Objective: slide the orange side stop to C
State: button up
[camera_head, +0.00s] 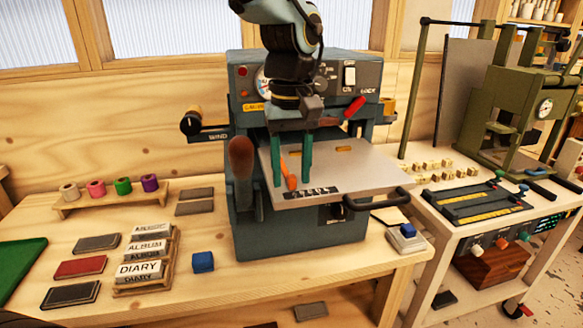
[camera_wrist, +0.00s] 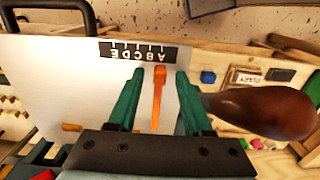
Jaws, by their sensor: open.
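The orange side stop (camera_head: 290,178) is a narrow bar on the pale plate (camera_head: 355,172) of the grey-blue machine. In the head view it lies near the left end of the black letter scale (camera_head: 312,192). In the wrist view the letter scale (camera_wrist: 138,53) is upside down, and the orange side stop (camera_wrist: 159,95) points at it near its right end. My gripper (camera_head: 291,180) is open above the plate. In the wrist view its green fingers (camera_wrist: 157,90) stand on either side of the stop, with gaps showing. Whether the fingertips touch the plate is unclear.
A brown knob (camera_head: 241,158) stands just left of the plate; it looks close to my gripper in the wrist view (camera_wrist: 262,112). A black handle (camera_head: 378,200) fronts the plate. Foil rolls (camera_head: 122,186), label blocks and a blue block (camera_head: 203,262) lie on the bench. The plate's right side is clear.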

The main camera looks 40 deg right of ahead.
jog(key=shift+f, duration=0.15)
jog(key=shift+c, duration=0.2)
grip_shut()
dwell(1.2)
